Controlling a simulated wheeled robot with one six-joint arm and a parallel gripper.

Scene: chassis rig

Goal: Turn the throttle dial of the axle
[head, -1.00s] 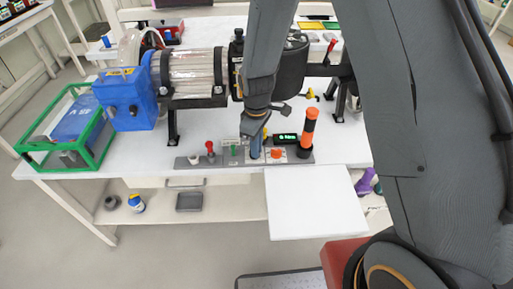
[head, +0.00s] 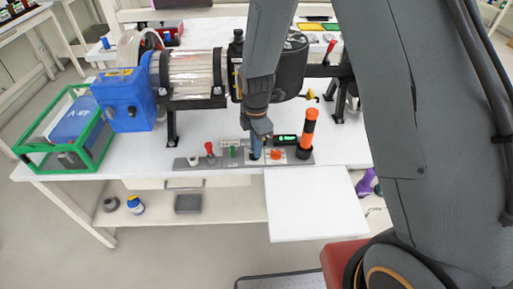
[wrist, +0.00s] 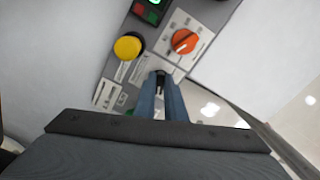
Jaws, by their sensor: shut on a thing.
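The control panel (head: 222,160) lies along the front of the bench below the axle rig (head: 190,73). An orange dial (head: 275,155) with scale marks on a white plate is on it; it also shows in the wrist view (wrist: 184,41), clear of my fingers. My gripper (head: 255,154) points down at the panel left of the orange dial. In the wrist view its two blue-grey fingers (wrist: 160,78) are shut on a small dark knob (wrist: 160,73), mostly hidden between the tips. I cannot tell from its look which control this knob is.
A yellow button (wrist: 128,46) and a green-lit display (wrist: 152,8) are close to my fingers. An orange-and-black upright handle (head: 308,134) stands at the panel's right end. A red-topped lever (head: 210,150) stands left. A bare white board (head: 312,202) juts out in front.

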